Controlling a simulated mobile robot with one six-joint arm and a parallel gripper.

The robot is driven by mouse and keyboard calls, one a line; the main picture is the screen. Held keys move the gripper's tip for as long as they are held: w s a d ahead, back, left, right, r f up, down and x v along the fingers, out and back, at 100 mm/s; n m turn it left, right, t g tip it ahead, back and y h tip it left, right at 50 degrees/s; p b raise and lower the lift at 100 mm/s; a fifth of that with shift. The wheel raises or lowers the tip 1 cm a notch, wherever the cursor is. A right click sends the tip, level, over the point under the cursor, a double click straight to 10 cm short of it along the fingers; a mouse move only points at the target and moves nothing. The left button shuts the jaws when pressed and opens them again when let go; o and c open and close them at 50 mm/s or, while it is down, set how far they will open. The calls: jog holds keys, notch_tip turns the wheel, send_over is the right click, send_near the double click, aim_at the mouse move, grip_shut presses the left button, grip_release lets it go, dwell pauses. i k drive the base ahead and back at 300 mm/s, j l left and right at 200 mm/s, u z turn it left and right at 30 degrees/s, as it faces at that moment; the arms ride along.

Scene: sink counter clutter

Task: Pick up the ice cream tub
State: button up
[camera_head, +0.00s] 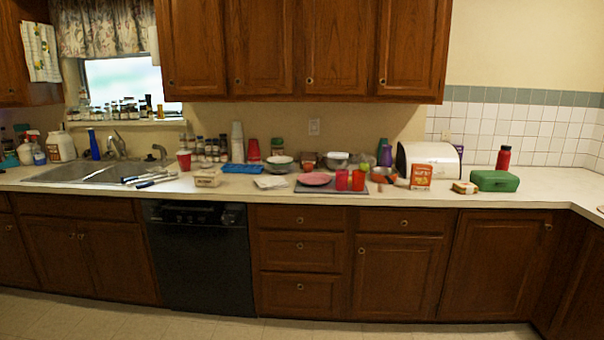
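A small cream-coloured tub or carton (207,180) with darker print stands on the counter, right of the sink and above the dishwasher. It looks most like the ice cream tub, but its label is too small to read. White-handled utensils lie just left of it and a blue rack lies behind it to the right. My gripper is not in view.
The long white counter (540,188) carries much clutter. Left are the sink (95,174) and a red cup (184,160). Right are a pink plate (314,179), red cups (350,180), an orange-red box (421,176) and a green case (495,181). Floor shows in front.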

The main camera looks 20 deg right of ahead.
aim_at(203, 179)
jog(key=i+l+z, duration=0.2)
jog(key=i+l+u, duration=0.1)
jog(key=i, duration=0.35)
jog(key=i+l+u, duration=0.1)
jog(key=i+l, duration=0.15)
jog(key=i, duration=0.2)
jog(key=i+l+u, duration=0.1)
jog(key=i, duration=0.35)
jog(key=i+l+u, duration=0.1)
jog(key=i+l, duration=0.3)
jog(key=i+j+u, duration=0.25)
jog(key=i+u, duration=0.2)
jog(key=i+j+u, duration=0.1)
jog(key=i+u, duration=0.35)
jog(key=i, duration=0.15)
jog(key=i+l+u, duration=0.1)
jog(key=i+u, duration=0.3)
jog(key=i, duration=0.1)
